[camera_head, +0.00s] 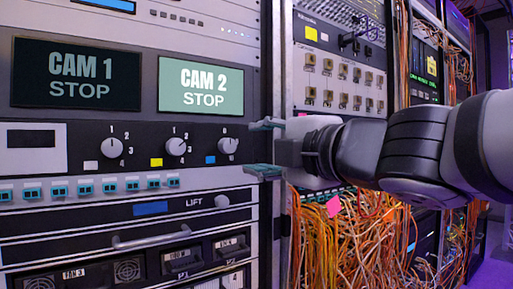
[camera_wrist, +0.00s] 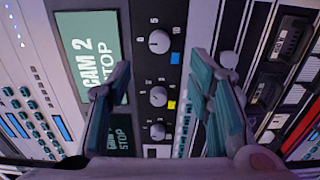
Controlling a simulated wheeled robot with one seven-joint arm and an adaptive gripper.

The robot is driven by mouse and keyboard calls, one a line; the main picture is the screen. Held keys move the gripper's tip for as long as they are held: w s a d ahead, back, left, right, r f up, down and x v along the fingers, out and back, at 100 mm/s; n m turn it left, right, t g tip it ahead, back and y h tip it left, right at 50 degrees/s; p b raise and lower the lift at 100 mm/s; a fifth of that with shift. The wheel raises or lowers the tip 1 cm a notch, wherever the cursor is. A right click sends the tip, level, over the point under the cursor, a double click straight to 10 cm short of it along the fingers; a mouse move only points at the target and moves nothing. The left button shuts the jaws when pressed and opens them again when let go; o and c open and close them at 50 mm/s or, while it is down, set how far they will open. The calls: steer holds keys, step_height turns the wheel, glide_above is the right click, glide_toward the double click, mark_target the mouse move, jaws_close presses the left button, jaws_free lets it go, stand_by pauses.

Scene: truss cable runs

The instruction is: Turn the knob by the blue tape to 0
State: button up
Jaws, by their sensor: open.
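The knob by the blue tape (camera_head: 228,146) is the rightmost of three round grey knobs on the black panel. The blue tape (camera_head: 210,159) is at its lower left. Its scale marks and pointer are too small to read surely. My gripper (camera_head: 265,148) is open and empty, just right of this knob, with one finger above the other. In the wrist view, this knob (camera_wrist: 159,41) and the blue tape (camera_wrist: 175,58) lie beyond the open fingertips (camera_wrist: 162,62), and no finger appears to touch the knob.
A knob with yellow tape (camera_head: 176,146) and one with white tape (camera_head: 115,147) sit to the left. The CAM 2 screen (camera_head: 200,85) is lit above. A row of teal switches (camera_head: 108,187) is below. A rack post (camera_head: 277,60) and orange cables (camera_head: 340,235) are right.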

steer(key=shift+v, duration=0.9)
steer(key=w+d+f+m+t+h, duration=0.1)
steer(key=d+f+m+h, duration=0.4)
steer(key=d+m+h, duration=0.4)
steer(key=s+d+f+m+g+h, duration=0.3)
steer(key=s+d+f+m+g, duration=0.25)
steer(key=d+f+m, duration=0.45)
steer(key=s+a+f+m+g+y, duration=0.1)
steer(key=s+f+m+g, duration=0.3)
steer(key=s+f, duration=0.6)
steer(key=s+f+m+g+y, duration=0.15)
steer(key=s+f+g, duration=0.45)
steer(key=s, duration=0.8)
step_height(320, 180, up, 33)
steer(key=t+p, duration=0.3)
steer(key=p, duration=2.8)
steer(key=shift+t, duration=0.35)
